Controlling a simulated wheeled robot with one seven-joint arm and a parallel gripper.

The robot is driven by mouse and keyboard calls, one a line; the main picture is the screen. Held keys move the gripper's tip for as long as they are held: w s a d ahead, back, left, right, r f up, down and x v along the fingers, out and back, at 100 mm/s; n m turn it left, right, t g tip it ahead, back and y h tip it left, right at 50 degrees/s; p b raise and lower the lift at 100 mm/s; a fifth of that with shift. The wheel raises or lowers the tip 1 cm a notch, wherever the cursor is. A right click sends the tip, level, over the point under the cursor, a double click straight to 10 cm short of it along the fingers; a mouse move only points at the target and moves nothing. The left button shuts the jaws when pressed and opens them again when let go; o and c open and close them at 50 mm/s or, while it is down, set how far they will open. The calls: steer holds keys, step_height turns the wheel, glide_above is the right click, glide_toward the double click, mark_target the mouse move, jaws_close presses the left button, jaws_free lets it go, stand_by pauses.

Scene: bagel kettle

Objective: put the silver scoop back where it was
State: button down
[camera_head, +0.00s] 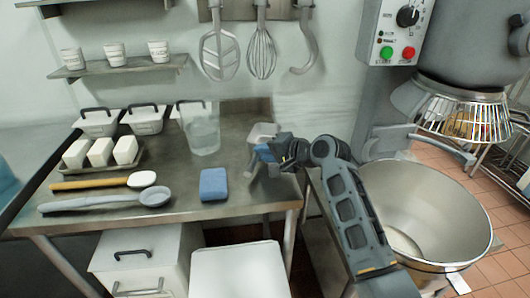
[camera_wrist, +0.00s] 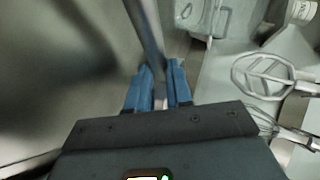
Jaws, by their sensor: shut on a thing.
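The silver scoop (camera_head: 262,132) is at the right end of the steel table, up against my gripper (camera_head: 265,153). In the wrist view, its long grey handle (camera_wrist: 147,35) runs up from between the two blue fingers of my gripper (camera_wrist: 160,78), which are shut on it. In the head view my arm comes in from the lower right and partly hides the scoop. I cannot tell whether the scoop touches the table.
A blue sponge (camera_head: 213,184), a clear jug (camera_head: 203,133), a grey ladle (camera_head: 110,201) and a wooden-handled spoon (camera_head: 100,182) are on the table (camera_head: 250,205). A big mixer bowl (camera_head: 455,220) stands to the right. A whisk (camera_head: 262,50) hangs behind.

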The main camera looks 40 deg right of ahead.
steer(key=c, duration=1)
jaws_free()
steer(key=shift+f, duration=0.1)
steer(key=shift+s+r, duration=0.2)
steer(key=v, duration=1.1)
steer(key=shift+s+r, duration=0.2)
steer(key=shift+s, duration=0.1)
